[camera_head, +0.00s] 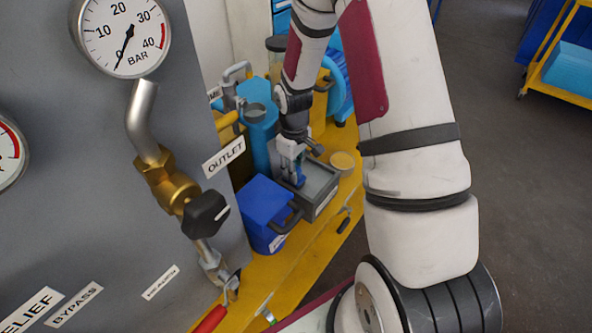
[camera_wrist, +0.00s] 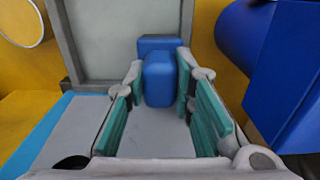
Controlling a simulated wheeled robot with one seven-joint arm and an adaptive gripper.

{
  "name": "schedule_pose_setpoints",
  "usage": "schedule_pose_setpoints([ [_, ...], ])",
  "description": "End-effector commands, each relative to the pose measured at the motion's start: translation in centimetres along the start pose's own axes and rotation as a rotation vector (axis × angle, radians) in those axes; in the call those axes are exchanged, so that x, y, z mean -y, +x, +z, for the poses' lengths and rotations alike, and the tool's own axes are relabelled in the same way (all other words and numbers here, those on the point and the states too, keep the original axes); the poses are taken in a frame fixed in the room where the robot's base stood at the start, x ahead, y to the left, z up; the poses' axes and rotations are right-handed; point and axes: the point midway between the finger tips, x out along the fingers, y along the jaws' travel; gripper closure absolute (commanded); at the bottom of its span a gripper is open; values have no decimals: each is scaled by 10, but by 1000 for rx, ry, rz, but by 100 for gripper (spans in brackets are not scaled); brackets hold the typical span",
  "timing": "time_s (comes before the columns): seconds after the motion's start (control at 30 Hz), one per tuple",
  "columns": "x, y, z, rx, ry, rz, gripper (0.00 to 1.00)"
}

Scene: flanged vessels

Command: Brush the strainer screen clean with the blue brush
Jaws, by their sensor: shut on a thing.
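My gripper (camera_head: 291,160) points down over a grey, open-topped tray (camera_head: 323,205) on the yellow bench. It is shut on the blue brush (camera_wrist: 159,80), whose block sits between the teal finger pads in the wrist view. In the head view a little of the brush (camera_head: 298,172) shows below the fingers, at the tray's pale surface. The bristles are hidden, and I cannot tell whether they touch. A flat pale grey panel (camera_wrist: 112,38) framed by the tray lies beyond the brush; it may be the strainer screen, but no mesh can be made out.
A blue bin (camera_head: 264,206) stands close left of the tray; its side (camera_wrist: 262,45) fills the wrist view's right. A round yellowish lid (camera_head: 343,161) lies right of the tray. A turquoise vessel (camera_head: 259,135) stands behind. The gauge panel (camera_head: 190,90) rises at left.

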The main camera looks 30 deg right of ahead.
Motion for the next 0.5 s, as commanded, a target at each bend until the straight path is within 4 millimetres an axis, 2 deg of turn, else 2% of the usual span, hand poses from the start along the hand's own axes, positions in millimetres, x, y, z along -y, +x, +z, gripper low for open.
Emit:
schedule_pose_setpoints([
  [0.17,-6,1,0,-1,1,0,99],
  [0.5,-36,-2,-1,-2,3,1,99],
])
